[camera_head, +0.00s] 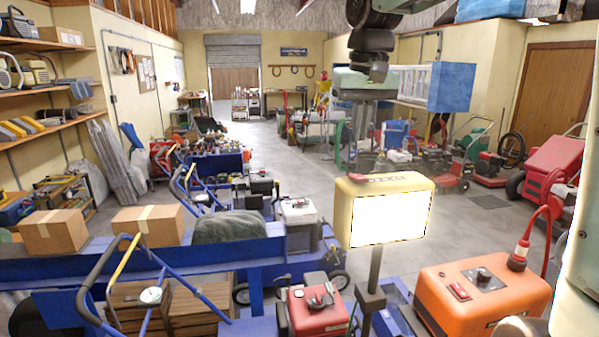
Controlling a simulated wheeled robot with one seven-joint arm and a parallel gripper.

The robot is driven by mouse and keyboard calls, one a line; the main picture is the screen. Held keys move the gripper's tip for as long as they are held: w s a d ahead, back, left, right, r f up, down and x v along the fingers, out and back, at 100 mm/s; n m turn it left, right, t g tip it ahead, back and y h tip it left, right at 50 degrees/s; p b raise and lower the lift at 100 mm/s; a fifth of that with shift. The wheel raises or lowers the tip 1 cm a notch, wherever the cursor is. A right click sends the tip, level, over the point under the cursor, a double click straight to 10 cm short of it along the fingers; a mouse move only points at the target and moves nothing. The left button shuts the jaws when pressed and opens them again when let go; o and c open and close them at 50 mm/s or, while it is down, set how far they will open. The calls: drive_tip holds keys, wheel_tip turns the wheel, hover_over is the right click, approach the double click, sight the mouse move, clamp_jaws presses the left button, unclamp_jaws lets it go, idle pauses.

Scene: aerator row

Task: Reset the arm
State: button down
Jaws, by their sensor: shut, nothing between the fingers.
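My gripper (361,158) hangs from the dark wrist joints at the top, right of centre. Its pale green hand is above, and its narrow grey fingers point down, shut and empty. The fingers blend into the cluttered background, so their tips are hard to make out. They show above the lit yellow work lamp (388,218) in the picture, with no visible contact. A pale part of my own arm fills the right edge.
An orange machine (480,295) and a red one (316,310) stand close in front. A blue bench with cardboard boxes (146,225) is at left, near blue-handled machines. A blue box (452,87) is at upper right. Grey floor (262,135) lies open farther back.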

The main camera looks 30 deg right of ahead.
drive_tip(key=s+a+f+n+b, duration=0.3)
drive_tip(key=a+f+n+b, duration=0.1)
drive_tip(key=a+f, duration=0.8)
drive_tip(key=s+a+f+n+g+b, duration=0.1)
drive_tip(key=s+a+f+n+b, duration=0.2)
drive_tip(key=s+a+f, duration=0.3)
drive_tip(key=s+a+f+n+y+b, duration=0.1)
drive_tip(key=s+a+f+n+b, duration=0.3)
drive_tip(key=s+f, duration=1.1)
drive_tip(key=shift+a+g, duration=0.4)
drive_tip(key=shift+a, duration=0.8)
drive_tip(key=shift+f, duration=0.1)
